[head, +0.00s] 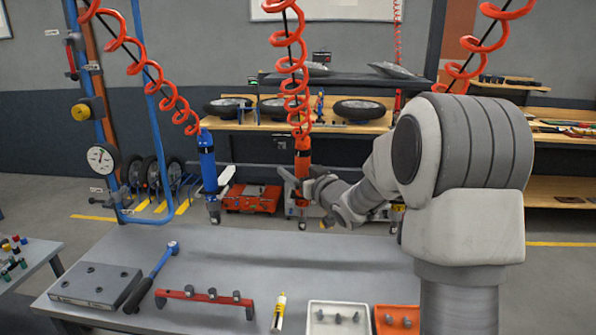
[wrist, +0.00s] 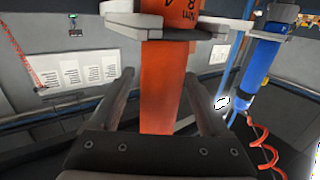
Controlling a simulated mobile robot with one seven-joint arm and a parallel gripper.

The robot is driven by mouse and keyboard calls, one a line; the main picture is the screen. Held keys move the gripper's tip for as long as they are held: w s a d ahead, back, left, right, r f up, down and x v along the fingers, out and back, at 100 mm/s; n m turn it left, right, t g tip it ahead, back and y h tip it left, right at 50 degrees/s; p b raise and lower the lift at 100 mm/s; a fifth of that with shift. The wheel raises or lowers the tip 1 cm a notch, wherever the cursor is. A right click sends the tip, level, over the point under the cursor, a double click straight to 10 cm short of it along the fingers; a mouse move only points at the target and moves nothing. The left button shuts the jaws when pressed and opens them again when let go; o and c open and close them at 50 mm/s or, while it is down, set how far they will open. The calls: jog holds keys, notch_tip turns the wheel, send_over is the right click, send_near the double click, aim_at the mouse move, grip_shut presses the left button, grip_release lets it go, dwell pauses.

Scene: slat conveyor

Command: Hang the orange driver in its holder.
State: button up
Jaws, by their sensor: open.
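The orange driver (head: 302,158) hangs upright under a red coiled hose in the head view. In the wrist view the orange driver (wrist: 160,85) runs between the two fingers of my gripper (wrist: 160,78). Gaps show on both sides, so the jaws are open around it and not clamped. A pale grey forked bracket (wrist: 118,12), which looks like its holder, has arms on both sides of the driver beyond the fingertips. I cannot tell whether the driver rests on it. In the head view my gripper (head: 292,180) is at the driver's lower body.
A blue driver (head: 208,165) hangs to the left, by a pale bracket (head: 226,176). The grey bench (head: 230,260) below holds a blue-handled wrench (head: 155,275), a red rail (head: 205,298), a yellow tube (head: 279,312) and parts trays (head: 338,304). A blue post frame (head: 150,110) stands left.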

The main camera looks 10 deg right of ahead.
jog(key=b+v, duration=0.1)
jog(key=v, duration=1.6)
jog(key=shift+s, duration=0.25)
jog(key=shift+r+h, duration=0.1)
jog(key=shift+h, duration=0.2)
